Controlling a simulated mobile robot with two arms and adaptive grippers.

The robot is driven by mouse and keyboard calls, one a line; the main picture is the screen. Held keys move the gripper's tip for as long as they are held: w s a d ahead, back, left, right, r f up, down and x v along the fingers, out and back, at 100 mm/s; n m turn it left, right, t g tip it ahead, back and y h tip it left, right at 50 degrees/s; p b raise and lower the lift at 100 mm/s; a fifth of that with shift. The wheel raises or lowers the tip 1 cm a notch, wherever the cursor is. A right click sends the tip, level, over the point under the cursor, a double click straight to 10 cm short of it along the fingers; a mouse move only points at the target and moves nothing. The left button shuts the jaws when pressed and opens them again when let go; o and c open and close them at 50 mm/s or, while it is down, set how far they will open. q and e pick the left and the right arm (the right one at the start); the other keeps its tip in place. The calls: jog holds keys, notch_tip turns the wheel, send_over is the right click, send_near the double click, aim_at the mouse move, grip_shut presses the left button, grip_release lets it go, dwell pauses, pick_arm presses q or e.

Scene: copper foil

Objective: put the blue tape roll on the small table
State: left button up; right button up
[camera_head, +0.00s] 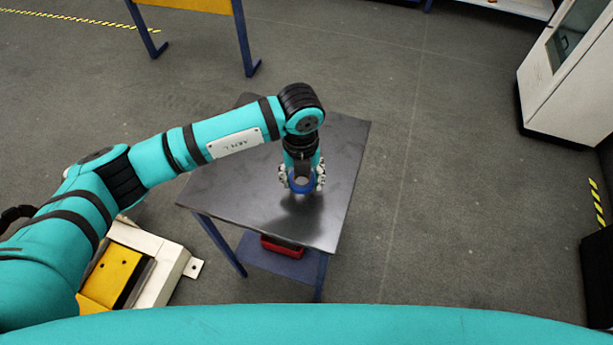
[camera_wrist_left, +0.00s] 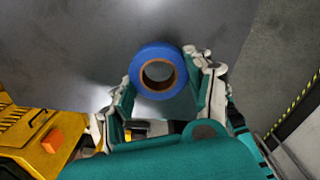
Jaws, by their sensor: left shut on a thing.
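The blue tape roll (camera_head: 301,187) is between the fingers of my left gripper (camera_head: 302,180), over the dark top of the small table (camera_head: 235,189). In the left wrist view the roll (camera_wrist_left: 146,57) shows its brown core and sits between the two fingertips of the left gripper (camera_wrist_left: 158,85), which is shut on it. Whether the roll touches the tabletop (camera_wrist_left: 70,50) cannot be told. My right gripper is not in view.
A red box (camera_head: 281,246) lies on the table's lower shelf. A yellow and white machine (camera_head: 135,265) stands at the lower left. A white cabinet (camera_head: 570,85) stands at the upper right. The tabletop around the roll is clear.

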pick_arm(q)
jog(key=shift+w+d+f, duration=0.1)
jog(key=shift+w+d, duration=0.45)
jog(key=shift+d, duration=0.05)
notch_tip(320, 180, down, 3)
jog(key=shift+f+p, duration=0.2)
jog(key=shift+p, duration=0.4)
jog(key=shift+f, duration=0.1)
jog(key=shift+f, duration=0.2)
jog(key=o, duration=1.1)
jog(key=shift+r, duration=0.1)
